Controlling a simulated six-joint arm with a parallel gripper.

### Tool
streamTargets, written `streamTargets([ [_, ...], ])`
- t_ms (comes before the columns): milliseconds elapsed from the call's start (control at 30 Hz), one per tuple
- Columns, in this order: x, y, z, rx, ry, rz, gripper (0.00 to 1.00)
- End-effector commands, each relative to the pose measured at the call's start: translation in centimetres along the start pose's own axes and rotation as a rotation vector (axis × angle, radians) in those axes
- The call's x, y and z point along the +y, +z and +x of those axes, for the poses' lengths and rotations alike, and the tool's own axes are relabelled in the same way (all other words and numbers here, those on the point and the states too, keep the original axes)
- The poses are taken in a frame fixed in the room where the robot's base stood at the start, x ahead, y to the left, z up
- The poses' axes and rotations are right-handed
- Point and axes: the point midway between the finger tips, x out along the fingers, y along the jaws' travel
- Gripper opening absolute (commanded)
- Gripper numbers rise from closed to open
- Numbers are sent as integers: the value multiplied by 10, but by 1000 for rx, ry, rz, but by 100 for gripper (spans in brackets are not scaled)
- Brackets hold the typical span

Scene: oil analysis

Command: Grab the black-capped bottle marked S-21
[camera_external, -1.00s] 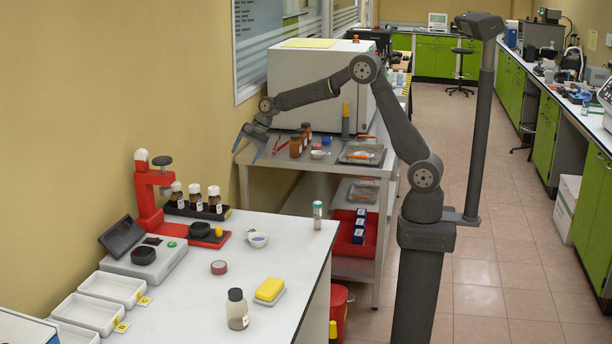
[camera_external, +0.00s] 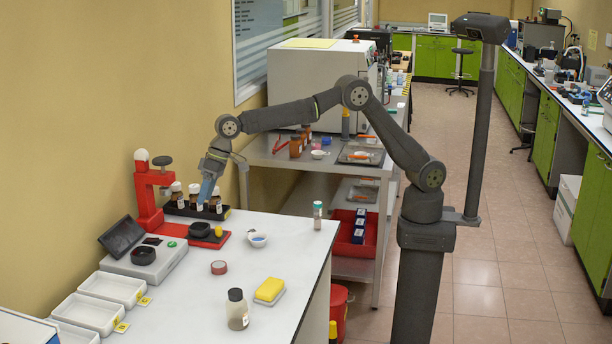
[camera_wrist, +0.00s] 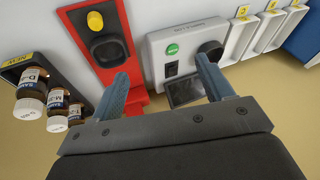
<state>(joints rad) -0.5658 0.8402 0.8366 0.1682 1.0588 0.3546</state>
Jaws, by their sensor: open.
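My gripper (camera_external: 206,190) is open and empty, with blue fingers pointing down near the bottle rack at the wall. It also shows in the wrist view (camera_wrist: 163,85), over the red stand and the scale. The rack holds brown bottles (camera_external: 195,197) with white caps. In the wrist view these bottles (camera_wrist: 57,102) show labels that I can only partly read. The dark-capped bottle is out of the wrist view.
The red stand (camera_external: 148,200), scale (camera_external: 133,263) and white trays (camera_external: 112,288) stand on the table's left. Amber bottles (camera_external: 296,147) stand on the back bench.

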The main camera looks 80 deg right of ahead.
Motion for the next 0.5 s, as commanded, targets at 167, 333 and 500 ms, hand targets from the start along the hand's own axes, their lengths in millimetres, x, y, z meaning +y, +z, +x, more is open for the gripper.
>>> streamTargets([
  [167,-133,59,11,-48,-40,-415,73],
  [333,-232,126,9,-76,-79,-766,73],
  [500,-288,174,5,-90,-103,-988,73],
])
